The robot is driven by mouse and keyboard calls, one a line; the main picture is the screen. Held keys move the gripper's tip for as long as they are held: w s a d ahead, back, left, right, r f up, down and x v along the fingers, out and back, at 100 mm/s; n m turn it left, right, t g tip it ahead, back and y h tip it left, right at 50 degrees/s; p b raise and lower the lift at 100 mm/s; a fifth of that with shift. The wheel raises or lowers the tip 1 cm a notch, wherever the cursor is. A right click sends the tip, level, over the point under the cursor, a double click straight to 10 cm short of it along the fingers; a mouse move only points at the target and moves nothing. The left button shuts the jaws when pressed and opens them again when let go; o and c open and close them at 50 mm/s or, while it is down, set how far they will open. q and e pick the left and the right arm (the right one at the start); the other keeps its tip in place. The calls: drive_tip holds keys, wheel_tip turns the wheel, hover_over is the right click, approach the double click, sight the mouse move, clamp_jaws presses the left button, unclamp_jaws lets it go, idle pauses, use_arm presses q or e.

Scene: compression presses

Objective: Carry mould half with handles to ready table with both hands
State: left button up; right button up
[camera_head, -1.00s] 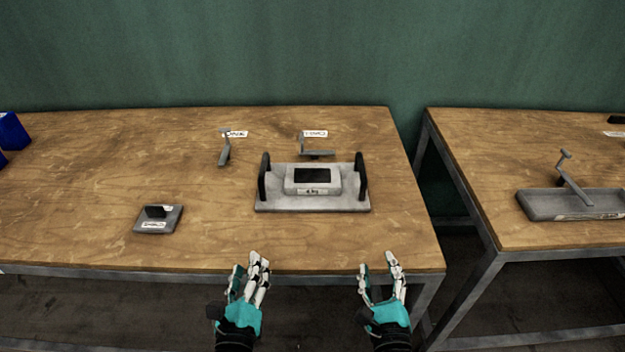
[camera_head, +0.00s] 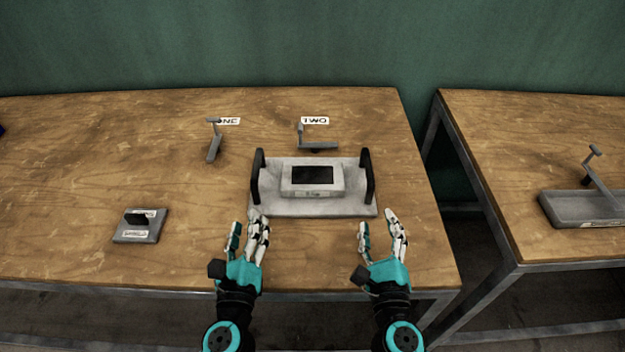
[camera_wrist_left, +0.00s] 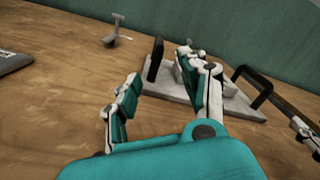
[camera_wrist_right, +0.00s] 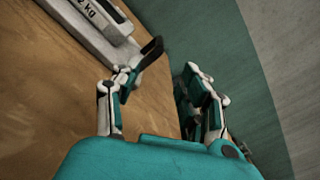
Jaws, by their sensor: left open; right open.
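The mould half (camera_head: 312,205) is a grey plate with a raised block and dark inset, lying flat on the wooden table. It has a black left handle (camera_head: 257,175) and a black right handle (camera_head: 367,175). It also shows in the left wrist view (camera_wrist_left: 172,84) and the right wrist view (camera_wrist_right: 85,28). My left gripper (camera_head: 248,232) is open and empty, just in front of the plate's left front corner. My right gripper (camera_head: 381,233) is open and empty, just in front of the right front corner. Neither gripper touches a handle.
Two grey levers stand behind, by labels ONE (camera_head: 228,121) and TWO (camera_head: 315,121). A small grey block with a black handle (camera_head: 140,226) sits at left. A second table (camera_head: 540,130) at right, across a gap, holds a grey tray with a lever (camera_head: 585,207).

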sight(257, 166)
use_arm(q)
drive_tip(key=w, duration=1.7)
drive_tip(key=shift+w+f, duration=0.1)
drive_tip(key=shift+w, duration=0.25)
use_arm(e)
drive_tip(key=w, duration=1.7)
drive_tip(key=shift+w+f, duration=0.1)
drive_tip(key=shift+w, duration=0.25)
use_arm(q)
clamp_jaws()
use_arm(e)
clamp_jaws()
